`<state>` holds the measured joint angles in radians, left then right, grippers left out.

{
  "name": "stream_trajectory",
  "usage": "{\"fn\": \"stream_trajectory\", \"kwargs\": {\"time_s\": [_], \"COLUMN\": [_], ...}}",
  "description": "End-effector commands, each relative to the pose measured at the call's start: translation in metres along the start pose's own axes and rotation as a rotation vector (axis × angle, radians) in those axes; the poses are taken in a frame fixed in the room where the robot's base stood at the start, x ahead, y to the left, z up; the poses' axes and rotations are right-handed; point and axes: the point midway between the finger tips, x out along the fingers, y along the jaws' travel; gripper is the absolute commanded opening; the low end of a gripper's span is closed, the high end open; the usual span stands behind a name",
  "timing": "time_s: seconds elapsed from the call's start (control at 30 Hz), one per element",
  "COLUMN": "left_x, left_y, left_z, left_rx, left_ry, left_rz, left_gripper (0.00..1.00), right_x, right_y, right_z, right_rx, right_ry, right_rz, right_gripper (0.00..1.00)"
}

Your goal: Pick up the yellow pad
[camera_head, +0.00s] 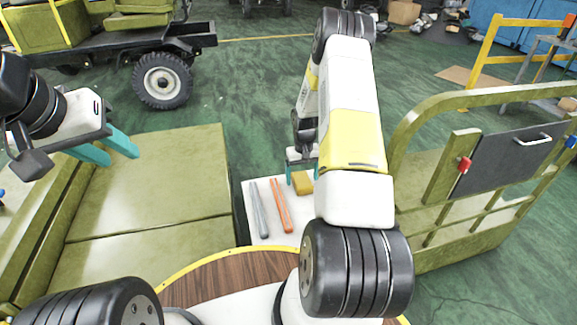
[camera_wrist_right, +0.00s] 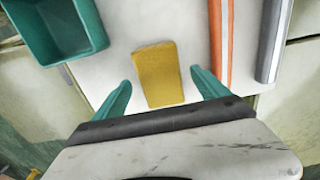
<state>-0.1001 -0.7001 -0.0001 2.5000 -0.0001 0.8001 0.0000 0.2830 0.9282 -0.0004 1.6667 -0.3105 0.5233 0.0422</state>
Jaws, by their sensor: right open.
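The yellow pad (camera_head: 302,183) lies flat on a white surface (camera_head: 257,230), partly hidden by my right arm in the head view. In the right wrist view the pad (camera_wrist_right: 158,74) lies between and ahead of the teal fingers of my right gripper (camera_wrist_right: 160,92). The right gripper is open, with a finger on each side of the pad and gaps between. It also shows in the head view (camera_head: 301,167). My left gripper (camera_head: 112,148) is at the left, above the olive seat, its two teal fingers apart with nothing between them.
An orange-striped bar (camera_wrist_right: 220,45) and a grey bar (camera_wrist_right: 272,40) lie right of the pad in the wrist view. A teal bin (camera_wrist_right: 57,28) stands at its upper left. An olive seat (camera_head: 150,190) and an olive railing (camera_head: 440,95) flank the white surface.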

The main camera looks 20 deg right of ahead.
Motion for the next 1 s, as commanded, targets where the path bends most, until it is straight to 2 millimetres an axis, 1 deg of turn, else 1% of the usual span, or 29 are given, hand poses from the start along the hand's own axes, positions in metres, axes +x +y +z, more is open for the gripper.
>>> {"fn": "stream_trajectory", "kwargs": {"time_s": [0.03, 0.1, 0.33, 0.47, 0.5, 0.57, 0.6, 0.67, 0.87, 1.0], "left_x": [0.0, 0.0, 0.0, 0.0, 0.0, 0.0, 0.0, 0.0, 0.0, 0.0], "left_y": [0.0, 0.0, 0.0, 0.0, 0.0, 0.0, 0.0, 0.0, 0.0, 0.0], "left_z": [0.0, 0.0, 0.0, 0.0, 0.0, 0.0, 0.0, 0.0, 0.0, 0.0], "left_rx": [0.0, 0.0, 0.0, 0.0, 0.0, 0.0, 0.0, 0.0, 0.0, 0.0], "left_ry": [0.0, 0.0, 0.0, 0.0, 0.0, 0.0, 0.0, 0.0, 0.0, 0.0], "left_rz": [0.0, 0.0, 0.0, 0.0, 0.0, 0.0, 0.0, 0.0, 0.0, 0.0], "left_gripper": [0.36, 0.36, 0.36, 0.36, 0.36, 0.36, 0.36, 0.36, 0.36, 0.36], "right_x": [0.009, 0.0153, 0.0168, 0.0167, 0.0167, 0.0166, 0.0166, 0.0166, 0.0164, 0.0128], "right_y": [0.0, 0.0, 0.0, 0.0, -0.0001, 0.0, 0.0, 0.0, -0.0001, 0.0], "right_z": [0.0003, -0.0001, -0.0007, -0.0007, -0.0007, -0.0007, -0.0007, -0.0007, -0.0008, -0.0011], "right_rx": [0.0, -0.001, 0.0, 0.0, 0.0, 0.0, 0.0, 0.0, 0.0, 0.0], "right_ry": [-0.003, -0.001, 0.001, 0.001, 0.001, 0.001, 0.001, 0.001, 0.001, 0.002], "right_rz": [0.0, 0.0, 0.0, 0.0, 0.0, 0.0, 0.0, 0.0, 0.0, 0.001], "right_gripper": [0.85, 0.85, 0.85, 0.59, 0.51, 0.39, 0.32, 0.2, 0.19, 0.19]}}
